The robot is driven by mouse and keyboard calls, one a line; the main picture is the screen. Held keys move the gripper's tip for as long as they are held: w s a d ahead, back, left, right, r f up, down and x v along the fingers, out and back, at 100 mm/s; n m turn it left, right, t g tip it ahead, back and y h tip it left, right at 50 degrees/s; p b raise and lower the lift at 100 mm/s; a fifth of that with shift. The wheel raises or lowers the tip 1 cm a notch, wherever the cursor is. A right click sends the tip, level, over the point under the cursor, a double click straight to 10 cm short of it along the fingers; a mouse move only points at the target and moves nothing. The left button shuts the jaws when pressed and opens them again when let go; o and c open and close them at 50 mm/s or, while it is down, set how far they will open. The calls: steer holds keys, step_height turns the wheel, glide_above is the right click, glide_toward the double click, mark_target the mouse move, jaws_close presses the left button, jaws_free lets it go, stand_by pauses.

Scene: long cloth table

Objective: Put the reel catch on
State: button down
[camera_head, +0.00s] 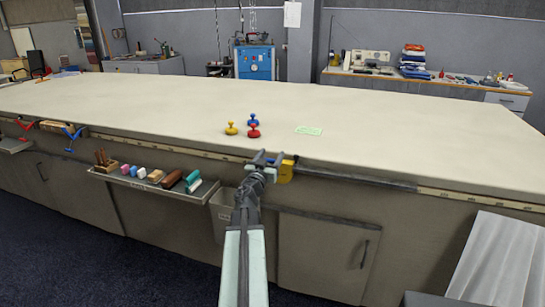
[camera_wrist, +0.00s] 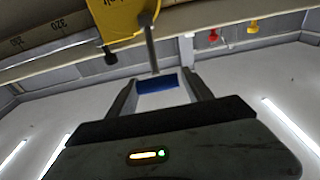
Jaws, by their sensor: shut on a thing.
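The reel catch appears to be the yellow block (camera_head: 286,171) on the front edge of the long table, at the end of a dark bar. It shows large at the top of the wrist view (camera_wrist: 125,22), with a grey lever (camera_wrist: 152,48) sticking out towards my fingers. My gripper (camera_head: 266,157) is at the table edge, just left of the block. In the wrist view my gripper (camera_wrist: 160,82) has its fingers on both sides of the lever's end, with a small blue patch between them. It is shut on the lever; the exact contact is hard to see.
Red (camera_head: 253,131), blue (camera_head: 253,119) and yellow (camera_head: 231,128) knobbed pieces and a green card (camera_head: 309,130) lie on the cloth table (camera_head: 420,140). A tray (camera_head: 150,184) of small blocks hangs on the front, left of my arm. The tabletop is otherwise mostly clear.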

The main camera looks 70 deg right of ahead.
steer(key=shift+a, duration=0.1)
stand_by(0.7)
steer(key=shift+c, duration=2.1)
jaws_free()
steer(key=shift+a+r, duration=0.1)
steer(key=shift+r, duration=0.05)
